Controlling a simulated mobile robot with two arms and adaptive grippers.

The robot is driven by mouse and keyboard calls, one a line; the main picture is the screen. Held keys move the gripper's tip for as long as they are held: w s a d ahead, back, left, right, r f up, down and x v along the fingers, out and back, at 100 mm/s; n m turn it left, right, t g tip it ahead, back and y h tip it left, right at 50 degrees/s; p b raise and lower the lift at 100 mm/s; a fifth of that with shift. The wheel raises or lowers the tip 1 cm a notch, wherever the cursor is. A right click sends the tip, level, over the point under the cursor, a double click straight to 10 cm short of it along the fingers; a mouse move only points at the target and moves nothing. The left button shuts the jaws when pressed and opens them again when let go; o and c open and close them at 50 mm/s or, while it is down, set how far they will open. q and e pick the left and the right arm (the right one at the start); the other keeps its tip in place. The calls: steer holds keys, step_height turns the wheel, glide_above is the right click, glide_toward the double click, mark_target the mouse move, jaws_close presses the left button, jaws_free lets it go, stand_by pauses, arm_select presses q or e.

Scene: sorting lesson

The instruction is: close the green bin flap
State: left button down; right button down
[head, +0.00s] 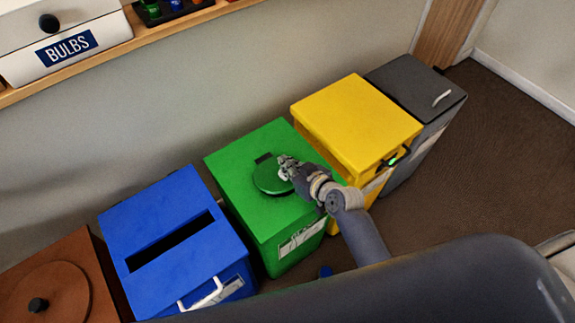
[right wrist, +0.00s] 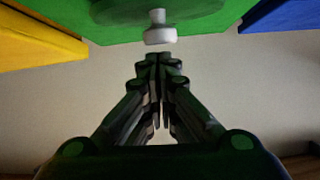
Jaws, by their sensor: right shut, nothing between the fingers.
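The green bin (head: 245,158) stands between the blue and yellow bins. Its round green flap (head: 268,180) lies flat or nearly flat on the bin top, with a dark hinge piece (head: 263,158) at its back edge. I cannot tell whether a small gap is left under it. My right gripper (head: 284,165) is at the flap's right part and hides some of it. In the right wrist view the gripper (right wrist: 157,62) is shut and empty, its tips close to a white knob (right wrist: 158,35) on the flap (right wrist: 140,10). Contact is unclear. My left gripper is not in view.
The blue bin (head: 150,214) with a slot and the brown bin (head: 75,270) are to the left. The yellow bin (head: 355,120) and grey bin (head: 410,85) are to the right. A shelf (head: 150,42) with a bulbs box (head: 60,45) runs above. Open floor (head: 500,150) lies right.

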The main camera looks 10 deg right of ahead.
mark_target(290, 182)
steer(key=shift+f, duration=0.25)
steer(key=b, duration=0.1)
steer(key=f+b, duration=0.1)
steer(key=b, duration=0.1)
steer(key=s+f+t+b, duration=0.1)
steer(key=b, duration=0.1)
steer(key=shift+s+d+f+y, duration=0.1)
steer(key=shift+d+f+y, duration=0.1)
steer(key=shift+d+y, duration=0.1)
steer(key=shift+s+f+b, duration=0.25)
steer(key=shift+b, duration=0.25)
steer(key=shift+s+d+f, duration=0.1)
steer(key=shift+s+f, duration=0.15)
steer(key=shift+f, duration=0.05)
